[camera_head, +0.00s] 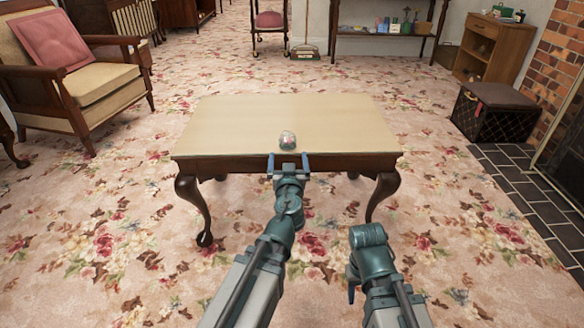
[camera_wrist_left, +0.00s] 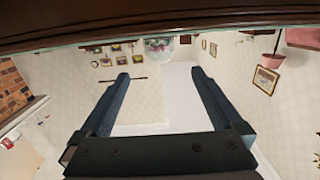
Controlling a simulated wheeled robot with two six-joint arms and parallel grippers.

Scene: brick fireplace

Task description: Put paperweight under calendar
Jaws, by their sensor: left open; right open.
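The paperweight (camera_head: 287,140), a small clear glass dome with coloured bits inside, sits on the table top (camera_head: 235,125) near its front edge. In the left wrist view the paperweight (camera_wrist_left: 160,47) shows at the top, partly cut by the dark table edge. My left gripper (camera_head: 288,157) is open and empty at the table's front edge, just short of the paperweight and apart from it. Its two fingers (camera_wrist_left: 160,76) are spread in the left wrist view. My right gripper (camera_head: 351,291) is mostly hidden behind its own wrist, low in front of the table. I cannot make out a calendar.
The table top is otherwise bare. An armchair (camera_head: 80,65) stands at the left. A dark ottoman (camera_head: 496,112) and a wooden cabinet (camera_head: 486,48) stand at the right by the brick fireplace (camera_head: 561,60). Floral carpet around the table is clear.

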